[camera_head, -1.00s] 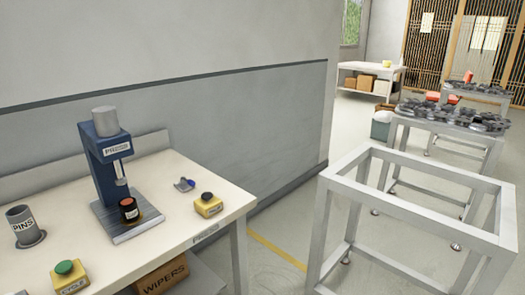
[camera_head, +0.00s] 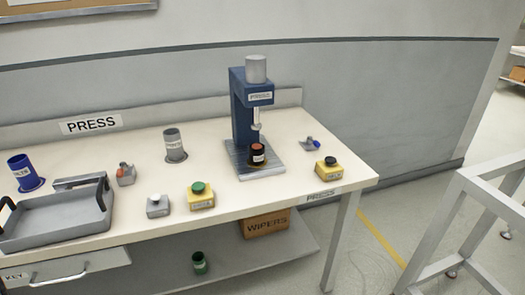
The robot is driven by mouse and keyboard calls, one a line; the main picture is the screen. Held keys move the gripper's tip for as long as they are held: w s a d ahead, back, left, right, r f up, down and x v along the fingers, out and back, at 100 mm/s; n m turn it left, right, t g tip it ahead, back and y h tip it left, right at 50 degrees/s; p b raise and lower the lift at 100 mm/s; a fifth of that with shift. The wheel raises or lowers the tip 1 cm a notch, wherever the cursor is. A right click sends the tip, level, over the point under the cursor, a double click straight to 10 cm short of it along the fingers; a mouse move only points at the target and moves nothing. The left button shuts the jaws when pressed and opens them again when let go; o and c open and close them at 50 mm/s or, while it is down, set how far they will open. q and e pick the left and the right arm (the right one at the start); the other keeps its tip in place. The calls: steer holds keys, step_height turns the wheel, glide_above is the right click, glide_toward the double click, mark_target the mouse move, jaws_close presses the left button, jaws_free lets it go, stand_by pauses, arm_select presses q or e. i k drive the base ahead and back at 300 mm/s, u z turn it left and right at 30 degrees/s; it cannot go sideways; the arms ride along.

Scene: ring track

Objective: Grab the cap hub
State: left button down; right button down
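No part is labelled as the cap hub, and I cannot tell which one it is. Three small grey pieces lie on the press table (camera_head: 230,194): one with a red top (camera_head: 125,175) right of the tray, one with a white top (camera_head: 157,206) in front, and one with a blue part (camera_head: 309,145) right of the press. A black cylinder with an orange-red top (camera_head: 257,155) stands on the base of the blue press (camera_head: 240,112), under its ram. Neither of my grippers is in view.
A grey tray with black handles (camera_head: 55,225) and a blue cup (camera_head: 24,172) are at left. A grey cup (camera_head: 174,146), a green-button box (camera_head: 200,196) and a black-button box (camera_head: 328,169) stand on the table. A WIPERS box (camera_head: 266,223) and green can (camera_head: 199,262) are below.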

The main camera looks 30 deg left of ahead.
mark_target(257, 156)
steer(key=z, duration=0.9)
steer(key=i, duration=0.65)
steer(key=u, duration=2.25)
